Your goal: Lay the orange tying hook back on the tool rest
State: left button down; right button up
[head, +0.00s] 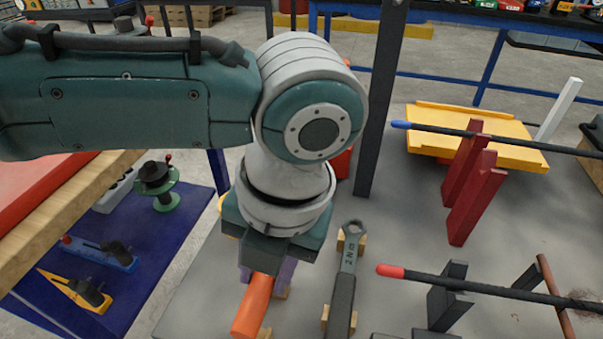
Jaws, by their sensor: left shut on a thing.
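My left gripper (264,262) comes down from above over the grey table and is shut on the orange tying hook. The orange handle (252,306) sticks out below the jaws, toward the bottom edge of the picture. The hook end is hidden behind my gripper and wrist. Small wooden blocks of a tool rest (282,293) show just beside and below the handle. I cannot tell whether the handle touches them. A purple part shows right behind the jaws. My right gripper is not in view.
A dark wrench (345,278) lies on wooden blocks just right of the gripper. Rebars with a red tip (390,271) and a blue tip (400,125) rest on supports further right. A dark post (380,110) stands behind. A blue mat (150,235) with tools lies left.

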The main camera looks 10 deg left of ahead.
pick_arm(q)
notch_tip(320, 180, down, 2)
jog(key=shift+f, duration=0.2)
jog(key=c, duration=0.6)
grip_release()
jog(key=shift+r, duration=0.1)
